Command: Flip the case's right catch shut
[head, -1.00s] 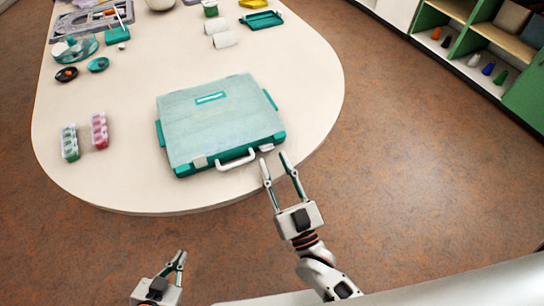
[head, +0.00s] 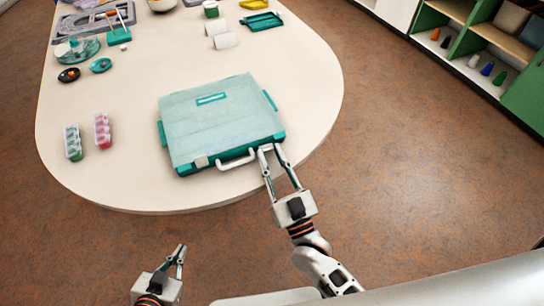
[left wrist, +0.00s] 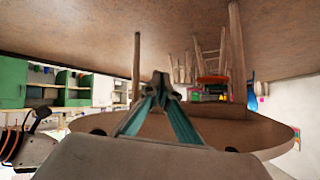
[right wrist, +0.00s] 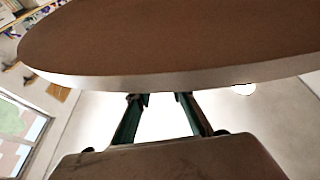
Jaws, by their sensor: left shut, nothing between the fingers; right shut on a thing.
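The teal case (head: 222,122) lies closed on the table, with a pale lid and a white handle (head: 238,161) on its front edge. A pale left catch (head: 201,162) shows left of the handle. My right gripper (head: 269,149) is at the front edge, right of the handle, with its fingertips at the right catch and closed on it; the fingers hide most of the catch. In the right wrist view its fingers (right wrist: 158,98) reach under the table edge's outline, and the catch cannot be made out. My left gripper (head: 182,248) is shut and empty, below the table's front edge.
The pale table (head: 110,185) has a rounded front edge. A green bead box (head: 73,143) and a red bead box (head: 102,130) stand left of the case. Black and teal bowls (head: 100,65), white rolls (head: 225,40) and trays are further back. Table around the case is clear.

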